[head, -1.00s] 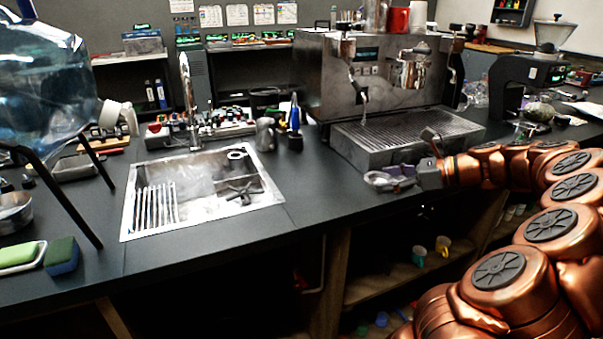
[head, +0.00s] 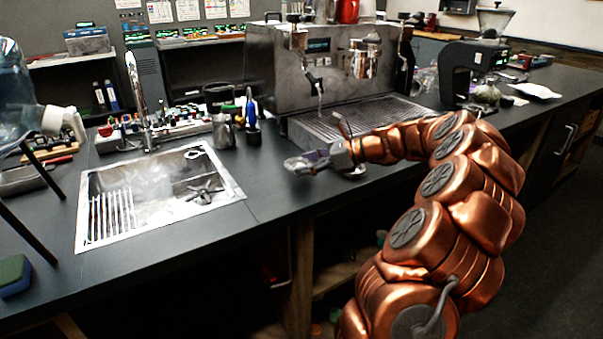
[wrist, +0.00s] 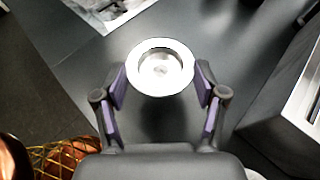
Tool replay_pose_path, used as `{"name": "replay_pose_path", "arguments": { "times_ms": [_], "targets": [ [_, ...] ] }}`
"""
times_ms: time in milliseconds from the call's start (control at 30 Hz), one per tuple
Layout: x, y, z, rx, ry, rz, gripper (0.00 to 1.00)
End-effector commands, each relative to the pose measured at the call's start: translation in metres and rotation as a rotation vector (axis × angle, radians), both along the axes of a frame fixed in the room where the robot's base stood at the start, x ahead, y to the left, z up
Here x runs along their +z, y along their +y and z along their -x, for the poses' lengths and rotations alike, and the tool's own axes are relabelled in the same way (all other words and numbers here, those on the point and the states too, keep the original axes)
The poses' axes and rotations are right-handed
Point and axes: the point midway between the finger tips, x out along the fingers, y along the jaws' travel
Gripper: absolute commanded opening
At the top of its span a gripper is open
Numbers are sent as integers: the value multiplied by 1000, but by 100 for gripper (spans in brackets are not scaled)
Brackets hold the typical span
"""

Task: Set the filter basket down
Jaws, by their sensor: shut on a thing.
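The filter basket (wrist: 160,68) is a shiny round metal cup, seen from above between my fingertips in the wrist view. My gripper (wrist: 161,85) is shut on it, with one purple-padded finger at each side. In the head view the basket (head: 299,165) shows small at the end of my gripper (head: 312,161), over the black counter (head: 270,190) between the sink and the espresso machine. I cannot tell whether its base touches the counter.
The sink (head: 215,170) lies to the left, and the espresso machine's drip tray (head: 345,118) is just behind my gripper. A metal pitcher (head: 223,132) and a blue-handled tool (head: 252,112) stand behind. The counter front around the basket is clear.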

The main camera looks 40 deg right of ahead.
Motion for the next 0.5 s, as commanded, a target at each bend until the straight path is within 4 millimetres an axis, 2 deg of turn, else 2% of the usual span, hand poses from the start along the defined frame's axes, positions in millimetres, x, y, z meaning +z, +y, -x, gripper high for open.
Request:
{"name": "replay_pose_path", "arguments": {
  "times_ms": [100, 267, 500],
  "targets": [
    [-1, 5, -12, 1, 0, 0, 39],
    [-5, 6, -16, -1, 0, 0, 39],
    [-33, 5, -15, -4, 0, 0, 39]
  ]
}}
